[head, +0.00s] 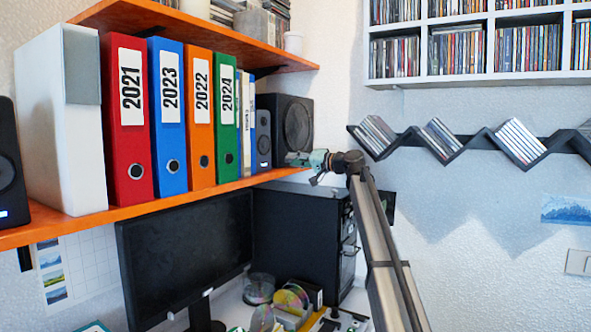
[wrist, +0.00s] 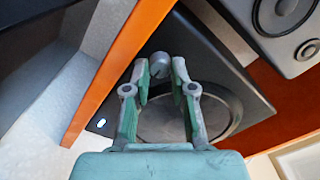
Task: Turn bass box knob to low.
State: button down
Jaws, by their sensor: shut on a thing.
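The bass box (head: 280,112) is a black box with a large round cone, at the right end of the orange shelf in the head view. In the wrist view the box (wrist: 215,70) appears tilted, with its cone behind my fingers. The knob (wrist: 160,63) is a small grey round piece on its front, between my fingertips. My gripper (wrist: 160,72) is shut on the knob, one green finger on each side. In the head view my gripper (head: 300,159) is at the lower front of the box; the knob is hidden there. The knob's setting cannot be read.
The orange shelf board (head: 232,186) runs close under the gripper. A small speaker (head: 263,138) and several binders stand left of the box. A black computer case (head: 300,235) and a monitor (head: 185,255) are below. A zigzag disc shelf (head: 480,143) hangs on the right wall.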

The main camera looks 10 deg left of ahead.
jog(key=shift+f+n+b, duration=0.1)
jog(key=shift+n+b, duration=0.35)
jog(key=shift+n, duration=0.25)
jog(key=c, duration=1)
grip_release()
jog(key=shift+a, duration=0.1)
jog(key=v, duration=0.8)
